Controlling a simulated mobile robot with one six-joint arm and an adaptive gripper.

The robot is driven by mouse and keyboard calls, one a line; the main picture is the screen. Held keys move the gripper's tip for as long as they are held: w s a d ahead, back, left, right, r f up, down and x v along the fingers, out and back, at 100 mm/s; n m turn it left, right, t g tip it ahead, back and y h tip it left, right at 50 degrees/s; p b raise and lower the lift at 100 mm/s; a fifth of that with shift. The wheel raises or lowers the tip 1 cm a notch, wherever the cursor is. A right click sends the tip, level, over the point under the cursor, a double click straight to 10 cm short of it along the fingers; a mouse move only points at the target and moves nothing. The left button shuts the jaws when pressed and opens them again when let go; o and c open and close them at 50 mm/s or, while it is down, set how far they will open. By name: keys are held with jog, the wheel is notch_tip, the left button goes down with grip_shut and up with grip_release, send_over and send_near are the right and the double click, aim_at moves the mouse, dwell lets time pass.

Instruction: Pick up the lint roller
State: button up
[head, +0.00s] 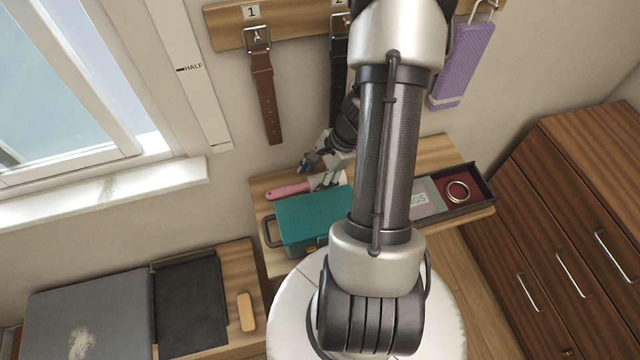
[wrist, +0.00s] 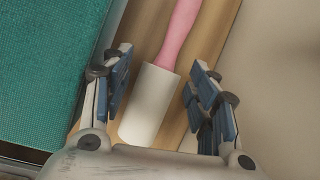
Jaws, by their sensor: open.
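The lint roller has a pink handle (head: 287,190) and a white roll (wrist: 151,104). It lies on the wooden shelf (head: 262,186) between the teal-lidded box and the wall. My gripper (head: 318,176) is over its roll end in the head view. In the wrist view my gripper (wrist: 160,82) is open, with one finger on each side of the white roll and visible gaps to both. The pink handle (wrist: 181,30) points away beyond the fingertips. In the head view my gripper partly hides the roll.
A teal-lidded box (head: 312,216) stands close beside the roller; it fills the left of the wrist view (wrist: 45,65). A dark tray (head: 482,184) with a ring is at the shelf's right. A brown belt (head: 265,95) and a purple item (head: 462,65) hang above.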

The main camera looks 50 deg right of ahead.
aim_at(312, 182)
jog(key=x, duration=0.1)
jog(key=b+x, duration=0.1)
jog(key=x, duration=0.1)
jog(key=shift+w+d+f, duration=0.1)
jog(key=shift+w+f, duration=0.05)
jog(key=shift+f, duration=0.2)
jog(key=shift+r, duration=0.1)
jog(key=c, duration=0.9)
